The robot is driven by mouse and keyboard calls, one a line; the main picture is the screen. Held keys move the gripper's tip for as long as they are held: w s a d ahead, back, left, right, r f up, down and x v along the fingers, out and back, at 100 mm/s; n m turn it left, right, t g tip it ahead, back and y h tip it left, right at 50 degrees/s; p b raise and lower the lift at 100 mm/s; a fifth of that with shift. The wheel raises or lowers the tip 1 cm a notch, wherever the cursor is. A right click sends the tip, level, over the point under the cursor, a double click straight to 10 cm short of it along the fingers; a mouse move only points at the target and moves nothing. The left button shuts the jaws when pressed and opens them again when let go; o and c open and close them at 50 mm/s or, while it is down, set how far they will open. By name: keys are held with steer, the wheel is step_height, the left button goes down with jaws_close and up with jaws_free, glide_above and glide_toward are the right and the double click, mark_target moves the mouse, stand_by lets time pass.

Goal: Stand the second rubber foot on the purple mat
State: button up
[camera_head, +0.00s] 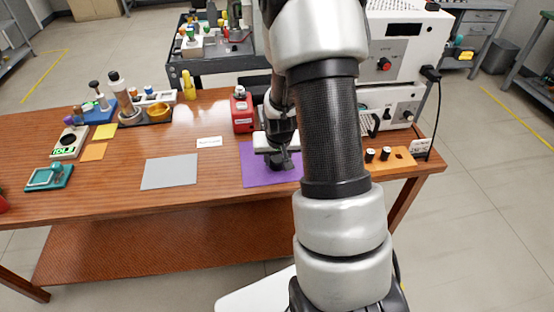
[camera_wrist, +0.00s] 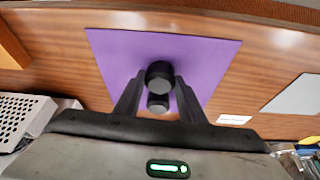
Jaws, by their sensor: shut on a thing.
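My gripper (camera_wrist: 160,80) is shut on a black rubber foot (camera_wrist: 159,72), over the middle of the purple mat (camera_wrist: 215,55). A second dark round shape with a grey face (camera_wrist: 158,103) shows between the fingers in the wrist view. I cannot tell whether it is part of the held foot or another foot. In the head view my gripper (camera_head: 280,160) is low over the purple mat (camera_head: 255,175), and my arm covers the mat's right part. Whether the held foot touches the mat is unclear.
Two black, pale-topped pieces (camera_head: 378,155) stand on an orange board (camera_head: 398,160) to the right. A red box (camera_head: 242,114) stands behind the mat. A white label (camera_head: 209,142) and grey mat (camera_head: 170,172) lie to the left. White instruments (camera_head: 402,45) stand behind at right.

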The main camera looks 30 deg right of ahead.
steer(key=shift+f, duration=0.15)
steer(key=o, duration=1)
steer(key=shift+o, duration=0.2)
